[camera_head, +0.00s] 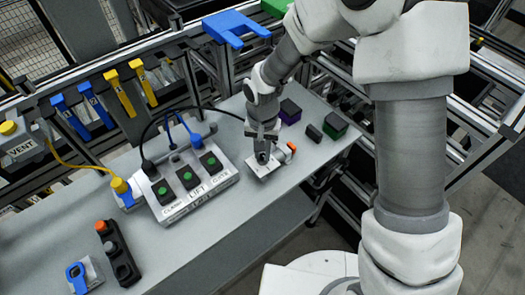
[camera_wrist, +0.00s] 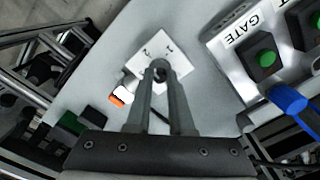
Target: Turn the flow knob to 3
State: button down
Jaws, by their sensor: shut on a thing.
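A small white plate (camera_head: 266,173) lies on the grey table under my gripper (camera_head: 262,156).
A white button box (camera_head: 190,200) with green buttons stands left of my gripper, with black and blue cables. An orange-and-white piece (camera_head: 291,148) is close beside the plate; it also shows in the wrist view (camera_wrist: 119,97). Purple-sided (camera_head: 289,112) and green-sided (camera_head: 334,125) dark blocks stand to the right.

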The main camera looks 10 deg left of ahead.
aim_at(263, 155)
jog(key=n+b, duration=0.1)
jog(key=n, duration=1.1)
jog(key=shift+n, duration=0.3)
dwell(0.4)
jog(key=c, duration=0.8)
grip_release()
notch_tip(263, 155, up, 18)
jog(key=shift+f, duration=0.25)
